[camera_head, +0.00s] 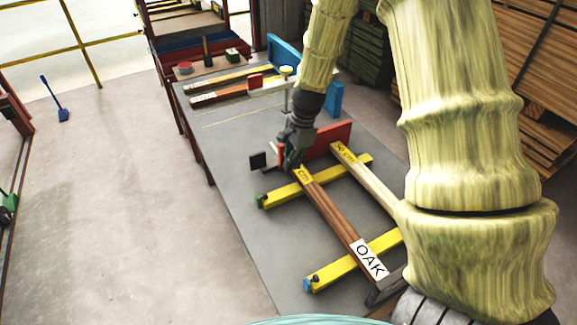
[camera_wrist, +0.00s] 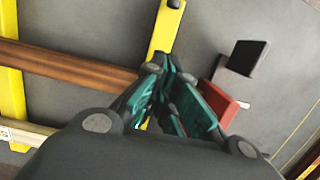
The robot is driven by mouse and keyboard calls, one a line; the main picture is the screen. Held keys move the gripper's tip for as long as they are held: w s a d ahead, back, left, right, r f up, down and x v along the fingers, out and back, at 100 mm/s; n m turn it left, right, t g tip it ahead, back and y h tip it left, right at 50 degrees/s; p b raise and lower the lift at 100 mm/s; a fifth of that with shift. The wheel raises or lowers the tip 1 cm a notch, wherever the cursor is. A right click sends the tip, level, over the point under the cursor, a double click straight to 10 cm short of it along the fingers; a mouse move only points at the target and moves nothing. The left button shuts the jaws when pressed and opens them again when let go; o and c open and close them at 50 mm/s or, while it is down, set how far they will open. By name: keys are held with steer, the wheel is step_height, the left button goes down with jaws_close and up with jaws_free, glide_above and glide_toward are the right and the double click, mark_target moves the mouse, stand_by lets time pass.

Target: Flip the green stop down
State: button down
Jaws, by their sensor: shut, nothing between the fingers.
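The green stop (camera_head: 262,201) is a small green end piece with a dark knob, at the left end of the far yellow bar (camera_head: 285,193) on the grey table. Whether it stands up or lies down is too small to tell. In the wrist view the same yellow bar (camera_wrist: 166,28) runs up to a dark knob (camera_wrist: 174,4) at the top edge; no green of the stop shows clearly there. My gripper (camera_head: 291,165) is shut and empty. It is above the table near the far end of the brown OAK board, beyond and to the right of the green stop.
The brown OAK board (camera_head: 335,217) and a pale board (camera_head: 367,182) lie across both yellow bars. The near bar (camera_head: 350,264) has a blue end stop (camera_head: 309,284). A red block (camera_head: 328,140) stands behind my gripper, and a black plate (camera_head: 258,161) left of it. The table's left side is clear.

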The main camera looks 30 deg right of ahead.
mark_target(275, 195)
steer(key=f, duration=0.2)
steer(key=a+f+p, duration=0.1)
steer(key=f, duration=0.2)
steer(key=f+p, duration=0.1)
steer(key=f, duration=0.2)
steer(key=shift+a+f, duration=0.2)
steer(key=shift+a, duration=0.15)
steer(key=a+p, duration=0.1)
steer(key=a, duration=0.2)
steer(key=shift+w+p, duration=0.15)
steer(key=shift+p, duration=0.25)
steer(key=shift+a, duration=0.45)
steer(key=shift+f, duration=0.1)
